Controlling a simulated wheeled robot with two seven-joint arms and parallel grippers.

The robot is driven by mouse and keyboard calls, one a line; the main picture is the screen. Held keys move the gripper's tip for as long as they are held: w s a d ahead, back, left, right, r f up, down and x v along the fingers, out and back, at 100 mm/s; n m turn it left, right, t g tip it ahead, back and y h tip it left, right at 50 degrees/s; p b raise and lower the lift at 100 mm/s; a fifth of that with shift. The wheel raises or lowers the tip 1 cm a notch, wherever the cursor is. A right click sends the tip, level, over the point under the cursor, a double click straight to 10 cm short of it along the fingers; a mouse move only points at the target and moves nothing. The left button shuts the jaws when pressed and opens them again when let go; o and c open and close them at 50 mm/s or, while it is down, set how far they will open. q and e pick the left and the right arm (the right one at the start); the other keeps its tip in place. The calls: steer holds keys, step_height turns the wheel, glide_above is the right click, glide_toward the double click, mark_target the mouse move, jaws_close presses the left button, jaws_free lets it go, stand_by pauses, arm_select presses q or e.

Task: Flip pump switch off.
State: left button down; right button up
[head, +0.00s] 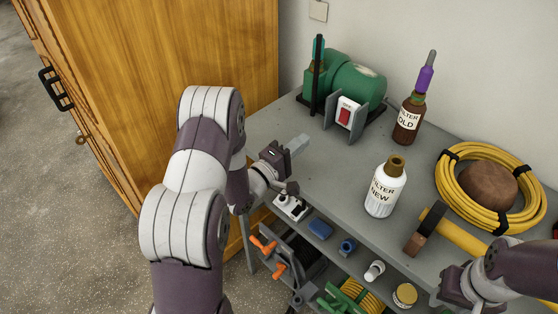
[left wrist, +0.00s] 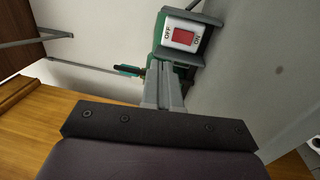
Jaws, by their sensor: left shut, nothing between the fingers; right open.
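The pump switch (head: 345,114) is a red rocker on a white plate between grey side guards, at the front of the green pump (head: 355,85) on the grey workbench. In the left wrist view the switch (left wrist: 184,37) shows OFF and ON labels at opposite ends; I cannot tell which end is pressed in. My left gripper (head: 301,142) is shut and empty, over the bench, to the front left of the switch and apart from it. Its closed fingers (left wrist: 164,84) point toward the pump. My right gripper (head: 440,296) is open and empty at the bench's front right.
A brown FILTER OLD bottle (head: 408,118) with a purple-handled tool and a white FILTER NEW bottle (head: 385,188) stand right of the pump. A hammer (head: 450,232) and a yellow hose coil (head: 510,215) lie further right. A wooden cabinet (head: 160,70) stands at left. Bench left of the bottles is clear.

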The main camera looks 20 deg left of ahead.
arm_select(q)
steer(key=s+a+r+b, duration=0.1)
steer(key=s+a, duration=0.1)
steer(key=s, duration=0.5)
steer(key=shift+a, duration=0.3)
